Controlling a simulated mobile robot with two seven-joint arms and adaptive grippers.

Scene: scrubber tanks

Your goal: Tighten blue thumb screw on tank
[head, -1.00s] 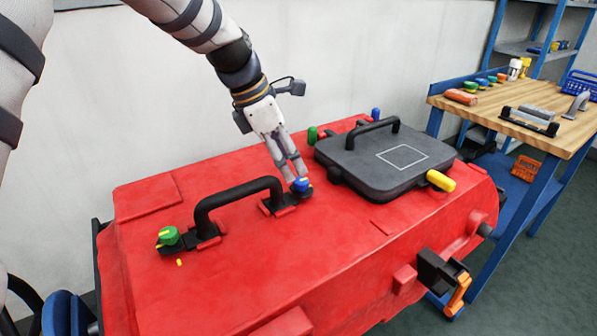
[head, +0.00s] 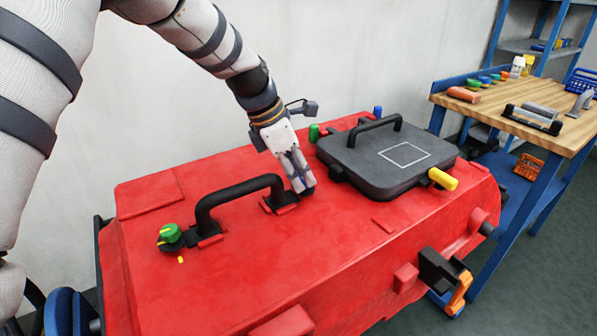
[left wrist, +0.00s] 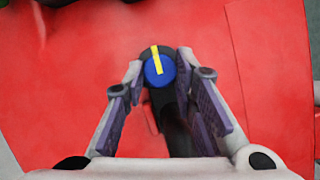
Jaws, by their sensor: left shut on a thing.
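The red tank (head: 270,265) fills the middle of the head view. My left gripper (head: 303,188) points down onto its top at the right end of a black handle (head: 240,188). Its fingers are shut on the blue thumb screw, which they hide in the head view. In the left wrist view the blue thumb screw (left wrist: 159,72) shows between the fingertips, with a yellow stripe across it, tilted slightly from upright. My right gripper is not in view.
A green knob (head: 170,235) sits at the handle's left end. A black lid (head: 385,160) with its own handle lies to the right, with a yellow knob (head: 443,179) beside it. A wooden bench (head: 520,120) with tools stands at the right.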

